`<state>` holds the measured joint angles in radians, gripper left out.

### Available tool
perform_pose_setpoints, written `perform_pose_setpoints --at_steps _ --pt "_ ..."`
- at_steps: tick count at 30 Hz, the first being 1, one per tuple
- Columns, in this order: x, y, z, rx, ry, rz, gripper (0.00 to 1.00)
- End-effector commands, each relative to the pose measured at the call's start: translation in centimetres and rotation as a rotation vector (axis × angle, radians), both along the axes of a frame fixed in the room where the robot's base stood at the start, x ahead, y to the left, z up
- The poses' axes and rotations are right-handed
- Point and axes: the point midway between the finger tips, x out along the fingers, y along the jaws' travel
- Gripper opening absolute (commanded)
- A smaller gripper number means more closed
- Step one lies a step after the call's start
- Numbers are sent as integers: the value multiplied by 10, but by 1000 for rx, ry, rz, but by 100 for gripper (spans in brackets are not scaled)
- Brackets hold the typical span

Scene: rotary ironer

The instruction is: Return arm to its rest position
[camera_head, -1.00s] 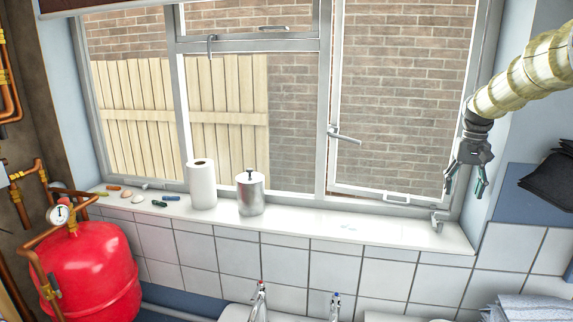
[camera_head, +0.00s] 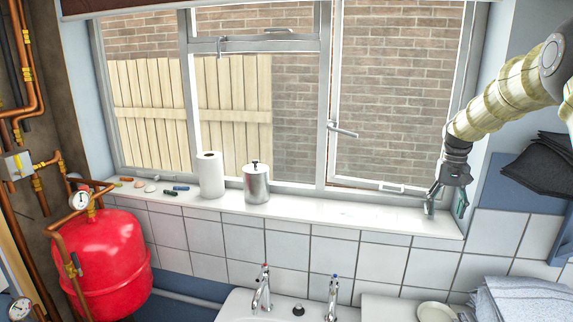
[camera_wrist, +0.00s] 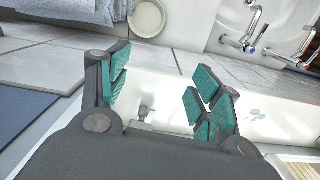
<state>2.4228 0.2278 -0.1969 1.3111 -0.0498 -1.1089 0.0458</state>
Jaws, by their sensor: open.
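My gripper (camera_head: 447,203) is at the right in the head view, pointing down at the right end of the window sill, in front of the window frame. In the wrist view my gripper (camera_wrist: 160,98) shows its teal finger pads spread apart with nothing between them. A small metal window stay (camera_wrist: 146,113) shows between and beyond the fingers in that view; whether a finger touches it cannot be told. My arm comes in from the upper right of the head view.
The white sill (camera_head: 330,212) holds a paper roll (camera_head: 210,175), a metal canister (camera_head: 256,183) and several small objects at its left. A red tank (camera_head: 107,262) stands at the left. Folded cloth (camera_head: 520,303) and a dish (camera_head: 436,312) lie lower right. Dark cloths (camera_head: 540,165) are at the right.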

Motion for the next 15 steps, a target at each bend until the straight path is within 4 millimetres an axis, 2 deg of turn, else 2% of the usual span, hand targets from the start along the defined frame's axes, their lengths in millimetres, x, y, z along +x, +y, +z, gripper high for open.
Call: perform_pose_setpoints --at_steps 5,8,15 --pt "-6 28 -44 4 20 34 64" --pt "-11 53 -80 7 38 63 64" --pt "-43 135 -187 31 86 156 64"
